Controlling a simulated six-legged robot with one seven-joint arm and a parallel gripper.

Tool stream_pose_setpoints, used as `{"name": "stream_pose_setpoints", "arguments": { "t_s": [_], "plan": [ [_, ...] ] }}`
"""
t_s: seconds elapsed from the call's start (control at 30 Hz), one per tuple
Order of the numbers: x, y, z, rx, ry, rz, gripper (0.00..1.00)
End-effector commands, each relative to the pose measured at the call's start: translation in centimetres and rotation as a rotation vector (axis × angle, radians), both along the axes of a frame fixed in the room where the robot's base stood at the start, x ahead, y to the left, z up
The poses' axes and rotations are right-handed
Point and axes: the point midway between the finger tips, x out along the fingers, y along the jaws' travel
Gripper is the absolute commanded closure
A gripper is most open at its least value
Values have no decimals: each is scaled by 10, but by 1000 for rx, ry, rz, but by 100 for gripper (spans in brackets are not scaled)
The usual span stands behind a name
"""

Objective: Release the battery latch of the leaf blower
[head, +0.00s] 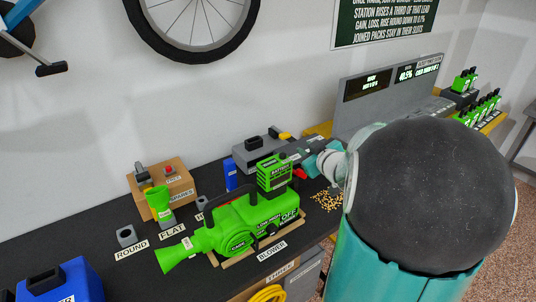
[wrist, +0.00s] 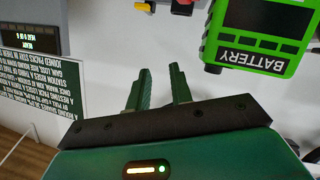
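The green leaf blower (head: 240,226) lies on its stand on the black bench, nozzle to the left, with a label reading OFF on its side. Its battery (head: 275,172) stands upright on top at the rear. In the wrist view the battery (wrist: 257,36) appears upside down at the upper right, with a dark display and a BATTERY label.
A cardboard spares box (head: 172,188) and a green nozzle (head: 159,203) stand left of the blower. A blue case (head: 62,283) is at the front left. A grey display panel (head: 385,95) stands behind. My arm covers the right side.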

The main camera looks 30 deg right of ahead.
Motion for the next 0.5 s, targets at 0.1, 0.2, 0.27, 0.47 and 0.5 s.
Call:
{"name": "stream_pose_setpoints", "arguments": {
  "t_s": [0.1,0.2,0.27,0.47,0.5],
  "plan": [
    [-19,-26,-32,70,-55,107,78],
    [-44,-37,-55,153,-113,215,78],
    [-62,-40,-66,213,-153,276,78],
    [-113,-41,-86,373,-261,423,78],
    [-118,-40,-87,389,-272,438,78]
  ]
}}
